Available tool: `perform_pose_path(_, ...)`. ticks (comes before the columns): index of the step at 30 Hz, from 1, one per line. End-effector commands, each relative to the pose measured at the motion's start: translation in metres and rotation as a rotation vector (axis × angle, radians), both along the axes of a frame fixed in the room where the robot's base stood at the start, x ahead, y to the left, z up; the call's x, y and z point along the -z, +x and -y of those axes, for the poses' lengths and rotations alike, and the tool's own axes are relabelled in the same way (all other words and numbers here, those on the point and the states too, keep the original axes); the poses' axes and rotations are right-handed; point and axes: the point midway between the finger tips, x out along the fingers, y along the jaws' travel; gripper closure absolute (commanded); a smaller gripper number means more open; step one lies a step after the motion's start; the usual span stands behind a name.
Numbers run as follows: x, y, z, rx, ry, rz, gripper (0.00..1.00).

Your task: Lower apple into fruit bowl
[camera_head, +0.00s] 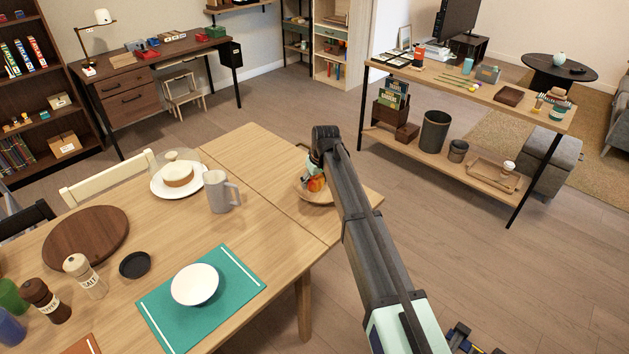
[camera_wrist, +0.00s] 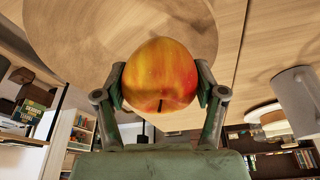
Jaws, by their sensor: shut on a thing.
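My gripper (camera_head: 312,168) is shut on a red and yellow apple (camera_wrist: 160,75), with one finger on each side of it. In the head view the apple (camera_head: 315,184) shows small and partly hidden by my gripper and arm. The fruit bowl (camera_head: 316,199), round and wooden, stands on the far right part of the table, below the apple. In the wrist view the bowl (camera_wrist: 60,35) fills the upper left, beyond the apple. The visible part of its inside looks empty. Whether the apple touches the bowl I cannot tell.
A teal placemat (camera_head: 232,285) with a white bowl (camera_head: 195,285) lies nearer. The table around the fruit bowl is mostly clear.

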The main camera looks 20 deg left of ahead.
Motion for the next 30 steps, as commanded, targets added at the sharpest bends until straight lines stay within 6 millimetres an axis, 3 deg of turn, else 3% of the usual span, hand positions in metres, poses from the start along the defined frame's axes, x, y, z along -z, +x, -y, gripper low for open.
perform_pose_path(30,0.013,0.000,0.000,0.000,0.000,0.000,0.71)
